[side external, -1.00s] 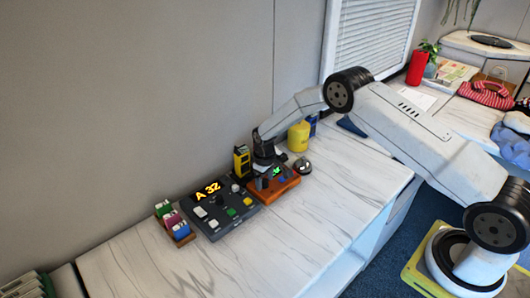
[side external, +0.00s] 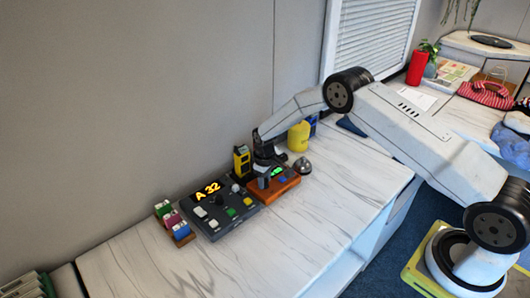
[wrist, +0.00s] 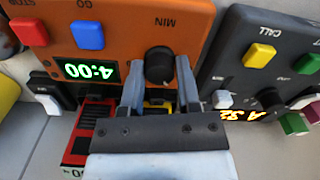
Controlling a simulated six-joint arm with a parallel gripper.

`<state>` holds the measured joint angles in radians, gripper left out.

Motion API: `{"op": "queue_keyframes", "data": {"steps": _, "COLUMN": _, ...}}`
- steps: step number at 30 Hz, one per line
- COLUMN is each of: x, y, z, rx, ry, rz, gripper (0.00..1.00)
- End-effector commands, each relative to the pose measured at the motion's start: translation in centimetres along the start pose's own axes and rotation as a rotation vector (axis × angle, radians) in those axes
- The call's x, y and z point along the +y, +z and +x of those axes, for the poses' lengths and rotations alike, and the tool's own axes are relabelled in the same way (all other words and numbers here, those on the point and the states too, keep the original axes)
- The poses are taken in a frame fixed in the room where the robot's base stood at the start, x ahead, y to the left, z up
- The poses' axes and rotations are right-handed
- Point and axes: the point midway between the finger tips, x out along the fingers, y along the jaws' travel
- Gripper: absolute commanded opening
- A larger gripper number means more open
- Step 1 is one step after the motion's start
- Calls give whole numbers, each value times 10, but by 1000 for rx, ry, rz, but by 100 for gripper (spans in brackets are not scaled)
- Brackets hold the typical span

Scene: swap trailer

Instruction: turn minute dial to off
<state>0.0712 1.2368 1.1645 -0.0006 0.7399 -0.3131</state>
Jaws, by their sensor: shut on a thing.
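The minute dial (wrist: 160,66) is a round black knob under the label MIN on an orange timer box (wrist: 120,30). The box's green display (wrist: 90,71) reads 4:00. My gripper (wrist: 161,72) is shut on the dial, one finger on each side of it in the wrist view. In the side view my gripper (side external: 265,174) points down at the orange box (side external: 285,187). The dial's pointer mark and any off mark are not clear.
A dark call panel (side external: 221,210) with coloured buttons and an "A 32" display stands beside the box. A yellow-black device (side external: 242,161) is behind, and a silver bell (side external: 302,165) is to the right. The counter front (side external: 290,240) is clear.

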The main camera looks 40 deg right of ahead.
Motion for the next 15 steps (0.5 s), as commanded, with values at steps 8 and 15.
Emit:
{"op": "queue_keyframes", "data": {"steps": 8, "x": 0, "y": 0, "z": 0, "rx": -1, "ry": -1, "rz": -170, "gripper": 0}}
{"op": "queue_keyframes", "data": {"steps": 15, "x": 0, "y": 0, "z": 0, "rx": 0, "ry": -1, "rz": -353, "gripper": 0}}
